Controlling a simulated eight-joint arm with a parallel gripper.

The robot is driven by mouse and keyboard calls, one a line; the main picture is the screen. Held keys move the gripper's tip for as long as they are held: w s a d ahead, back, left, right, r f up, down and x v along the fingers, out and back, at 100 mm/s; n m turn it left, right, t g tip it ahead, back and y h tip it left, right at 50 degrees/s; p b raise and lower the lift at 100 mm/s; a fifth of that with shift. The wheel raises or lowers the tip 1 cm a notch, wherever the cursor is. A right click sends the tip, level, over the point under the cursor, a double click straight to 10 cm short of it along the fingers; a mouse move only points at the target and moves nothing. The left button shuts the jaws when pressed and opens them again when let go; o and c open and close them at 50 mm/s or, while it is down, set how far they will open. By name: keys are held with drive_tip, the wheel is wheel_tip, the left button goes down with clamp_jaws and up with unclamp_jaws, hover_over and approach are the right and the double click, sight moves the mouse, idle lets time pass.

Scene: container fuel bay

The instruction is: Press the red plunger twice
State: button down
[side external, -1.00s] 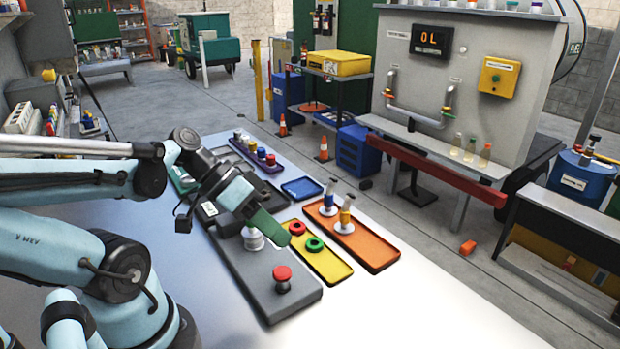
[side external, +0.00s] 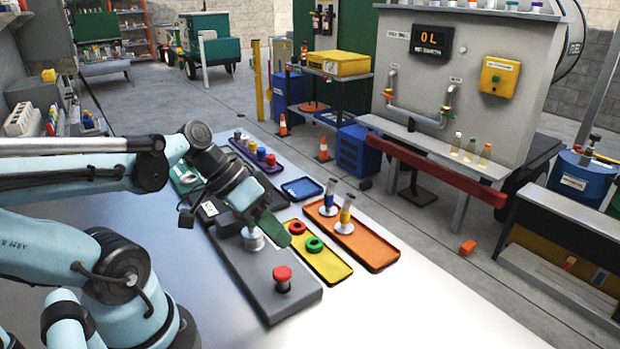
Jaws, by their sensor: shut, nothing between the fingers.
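The red plunger (side external: 282,274) stands upright on the near end of a dark grey base (side external: 262,303) on the table. Its round red cap sits above a dark collar. My gripper (side external: 280,236) has dark green fingers and is shut. It is beyond the plunger, near the far part of the grey base, pointing down and to the right. It is apart from the plunger. A silver cylinder (side external: 252,241) on the base is just below and left of the fingers and is partly hidden. I cannot tell whether the fingers touch it.
A yellow tray (side external: 330,267) with a red ring (side external: 297,228) and a green ring (side external: 315,244) lies right of the base. An orange tray (side external: 378,254) with two upright fittings lies beyond it. The table's near right area is clear.

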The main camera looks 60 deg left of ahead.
drive_tip(key=w+y, duration=0.1)
drive_tip(key=w+r+t+y, duration=0.1)
drive_tip(key=w+y, duration=0.3)
drive_tip(key=shift+a+r+t, duration=0.1)
drive_tip(key=shift+r+t, duration=0.2)
drive_tip(key=shift+t, duration=0.1)
wheel_tip(320, 180, up, 8)
drive_tip(key=g, duration=0.7)
hover_over(281, 271)
drive_tip(key=shift+f, duration=0.2)
drive_tip(key=shift+f, duration=7)
